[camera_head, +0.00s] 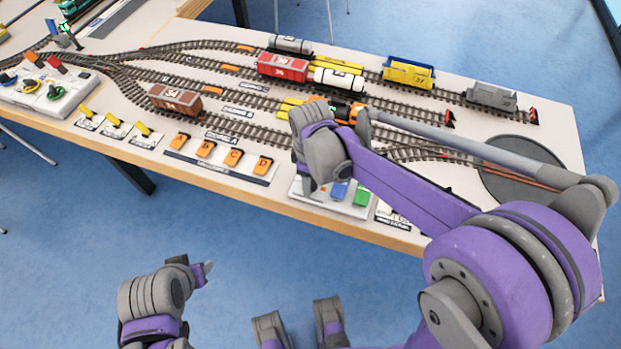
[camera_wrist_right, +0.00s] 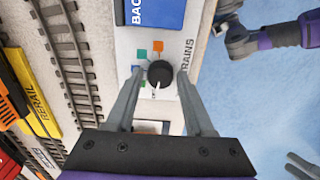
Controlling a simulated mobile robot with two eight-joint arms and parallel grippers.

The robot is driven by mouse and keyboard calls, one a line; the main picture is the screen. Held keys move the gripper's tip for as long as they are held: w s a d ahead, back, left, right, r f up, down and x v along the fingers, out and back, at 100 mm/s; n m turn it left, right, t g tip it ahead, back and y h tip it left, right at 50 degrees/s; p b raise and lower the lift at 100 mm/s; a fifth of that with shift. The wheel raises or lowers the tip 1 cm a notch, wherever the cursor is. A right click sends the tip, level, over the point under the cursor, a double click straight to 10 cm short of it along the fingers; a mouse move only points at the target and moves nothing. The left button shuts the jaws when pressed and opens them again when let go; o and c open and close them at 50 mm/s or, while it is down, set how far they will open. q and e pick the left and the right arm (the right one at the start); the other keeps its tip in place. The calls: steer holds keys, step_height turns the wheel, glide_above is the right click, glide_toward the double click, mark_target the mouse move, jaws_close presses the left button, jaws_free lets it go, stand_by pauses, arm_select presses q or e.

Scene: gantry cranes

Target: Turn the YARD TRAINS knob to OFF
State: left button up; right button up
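The YARD TRAINS knob (camera_wrist_right: 160,73) is a round black knob on a white panel, with the lettering TRAINS beside it in the right wrist view. A white pointer line on it points toward the bottom of that picture. Green and orange squares sit at its upper side. My right gripper (camera_wrist_right: 160,84) is open, one finger on each side of the knob; I cannot tell whether they touch it. In the head view my right wrist hides the knob and much of its panel (camera_head: 328,203). My left gripper (camera_head: 196,273) is over the floor, away from the table; its opening is unclear.
A blue button (camera_head: 339,190) and a green button (camera_head: 362,195) stand beside my right wrist. Orange switches (camera_head: 206,149) line the table's front edge to the left. Tracks with a red wagon (camera_head: 283,67) and a brown wagon (camera_head: 175,98) lie behind.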

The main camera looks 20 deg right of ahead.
steer(key=shift+o, duration=1)
step_height(320, 180, up, 11)
steer(key=p, duration=0.1)
steer(key=shift+f, duration=0.1)
steer(key=s+d+m+t+p, duration=0.2)
steer(key=s+d+m+p, duration=0.1)
steer(key=s+m, duration=0.2)
steer(key=s+d+m+t+p, duration=0.3)
steer(key=s+m, duration=0.3)
steer(key=s, duration=0.3)
steer(key=shift+d+r+p, duration=0.2)
steer(key=shift+r+p, duration=0.2)
steer(key=shift+p, duration=0.05)
